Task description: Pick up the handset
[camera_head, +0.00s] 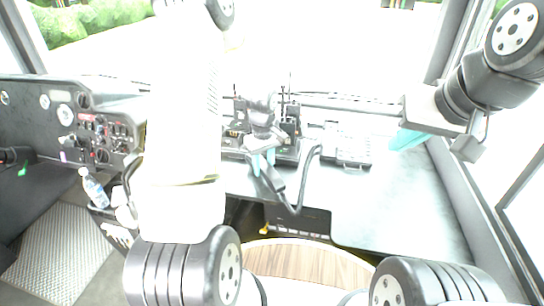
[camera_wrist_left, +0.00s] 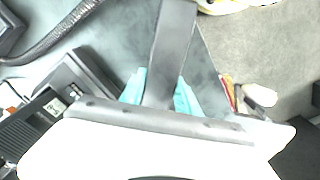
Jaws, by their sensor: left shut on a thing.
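The dark handset (camera_head: 276,184) is at the front edge of the grey console, slanting, with its black cord (camera_head: 304,180) looping at its right. My left gripper (camera_head: 263,160) is on its upper part, teal fingertips pointing down. In the left wrist view the handset (camera_wrist_left: 174,45) is a dark bar passing between the teal fingertips (camera_wrist_left: 160,95), which are shut on it. Part of it is hidden by the gripper body. I cannot tell whether it is clear of the console. My right gripper (camera_head: 408,138) is at the right above the console, away from the handset; its finger gap is unclear.
Radio equipment (camera_head: 290,128) stands behind the handset, with a grey keypad-like unit (camera_head: 353,148) to its right. The console top (camera_head: 400,200) at the right is bare. A water bottle (camera_head: 94,188) is at the left near the dashboard. A round wooden surface (camera_head: 310,262) is in front.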

